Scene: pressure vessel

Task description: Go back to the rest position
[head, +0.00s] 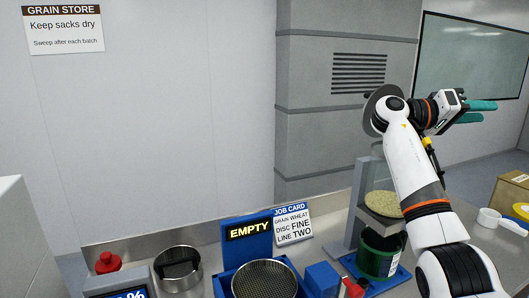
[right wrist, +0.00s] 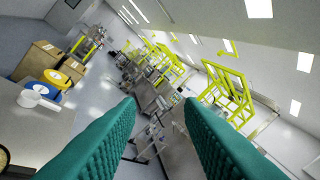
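My right gripper (head: 484,111) is raised high at the right of the head view, in front of the dark board and above the bench. Its teal fingers point to the right. In the right wrist view the two ribbed fingers (right wrist: 160,106) stand apart with nothing between them, so it is open and empty. My left gripper and left arm are not in view.
Below stands the steel bench (head: 330,252) with a sieve (head: 264,280), a steel pot (head: 178,268), a blue "EMPTY" display (head: 248,231), a job card (head: 291,226) and a green container (head: 378,256). My right arm crosses in front of its right part. Yellow frames (right wrist: 228,95) stand far off.

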